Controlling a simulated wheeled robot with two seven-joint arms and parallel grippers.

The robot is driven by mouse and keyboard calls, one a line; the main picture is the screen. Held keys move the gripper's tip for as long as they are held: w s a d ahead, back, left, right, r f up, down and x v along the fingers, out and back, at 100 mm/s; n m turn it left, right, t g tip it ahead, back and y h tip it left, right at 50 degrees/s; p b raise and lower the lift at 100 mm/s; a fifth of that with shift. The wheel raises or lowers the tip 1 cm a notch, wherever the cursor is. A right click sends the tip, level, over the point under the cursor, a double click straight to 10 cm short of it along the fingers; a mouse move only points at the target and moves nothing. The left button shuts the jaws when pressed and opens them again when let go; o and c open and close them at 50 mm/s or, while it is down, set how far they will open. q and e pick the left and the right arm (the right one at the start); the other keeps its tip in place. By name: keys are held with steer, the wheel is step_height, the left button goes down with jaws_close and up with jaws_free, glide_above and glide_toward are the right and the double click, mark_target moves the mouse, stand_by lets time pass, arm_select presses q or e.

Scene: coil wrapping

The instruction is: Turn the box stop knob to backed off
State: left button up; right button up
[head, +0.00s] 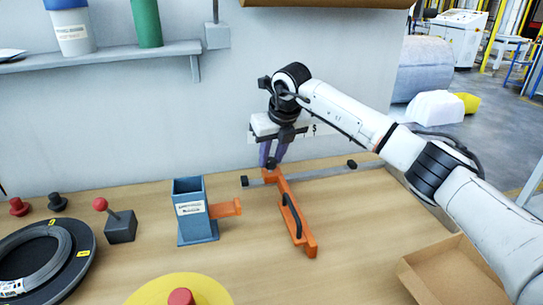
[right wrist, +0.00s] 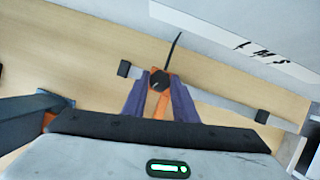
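The box stop is an orange bar (head: 292,212) with a black handle, standing at the grey rail (head: 325,172) on the bench. Its dark knob (head: 271,163) is at the bar's far end, and it also shows in the right wrist view (right wrist: 159,82). My right gripper (head: 272,158) points down at the knob, with one purple finger on each side. In the right wrist view the fingertips (right wrist: 160,86) sit close against the knob's sides, with no clear gap. My left gripper is not in view.
A blue-grey holder (head: 197,224) with an orange arm stands left of the stop. A red-knobbed lever (head: 120,226), a coil on a black disc (head: 62,262) and a yellow disc (head: 210,288) are further left and in front. An open cardboard box (head: 450,275) is at right.

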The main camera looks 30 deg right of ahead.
steer(key=shift+d+r+n+p, duration=0.1)
steer(key=shift+n+p, duration=0.2)
steer(key=shift+n, duration=0.2)
steer(key=shift+c, duration=0.2)
steer(key=shift+n+y+p, duration=0.35)
steer(key=shift+n+y, duration=0.25)
steer(key=shift+n, duration=0.5)
steer(key=o, duration=1)
steer(key=shift+o, duration=0.2)
steer(key=a+v, duration=0.1)
steer(key=v, duration=0.9)
steer(key=shift+d+b, duration=0.35)
steer(key=shift+d, duration=0.2)
